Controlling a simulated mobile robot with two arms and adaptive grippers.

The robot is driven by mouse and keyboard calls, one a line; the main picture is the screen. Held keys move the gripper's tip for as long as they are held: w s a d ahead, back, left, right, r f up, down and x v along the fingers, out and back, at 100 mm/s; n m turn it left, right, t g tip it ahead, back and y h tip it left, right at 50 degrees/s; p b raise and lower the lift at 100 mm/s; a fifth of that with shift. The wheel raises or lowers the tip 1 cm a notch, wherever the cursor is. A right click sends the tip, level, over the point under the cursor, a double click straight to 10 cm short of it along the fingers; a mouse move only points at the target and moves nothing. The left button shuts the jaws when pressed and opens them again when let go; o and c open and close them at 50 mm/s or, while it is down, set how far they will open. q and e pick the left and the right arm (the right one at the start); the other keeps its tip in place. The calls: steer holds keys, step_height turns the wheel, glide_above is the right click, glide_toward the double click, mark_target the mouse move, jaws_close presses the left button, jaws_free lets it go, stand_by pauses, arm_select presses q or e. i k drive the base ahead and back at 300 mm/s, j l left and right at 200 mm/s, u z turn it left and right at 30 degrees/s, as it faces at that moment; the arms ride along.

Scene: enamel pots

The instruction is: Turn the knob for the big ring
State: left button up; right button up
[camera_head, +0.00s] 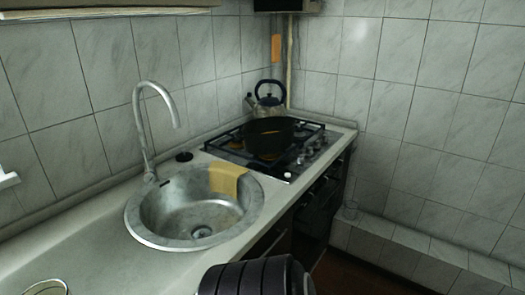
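A black gas hob (228,147) is set into the far end of the counter. A row of small knobs (287,175) runs along its right-hand edge; they are too small to tell which way each is turned. A wide dark pot (270,138) stands on the hob and hides part of the burners, so I cannot make out which ring is the big one. No flame shows. Neither of my grippers is in view.
A metal kettle (269,104) stands at the back of the hob. A round sink (190,222) with a tall tap (142,125) and a yellow cloth (228,178) on its rim lies nearer. A dark ribbed form at the bottom hides part of the counter front. The floor right of the counter looks clear.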

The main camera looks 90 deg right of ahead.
mark_target(310, 153)
steer(key=i+z, duration=0.1)
steer(key=z, duration=0.65)
steer(key=i+z, duration=0.15)
steer(key=z, duration=0.2)
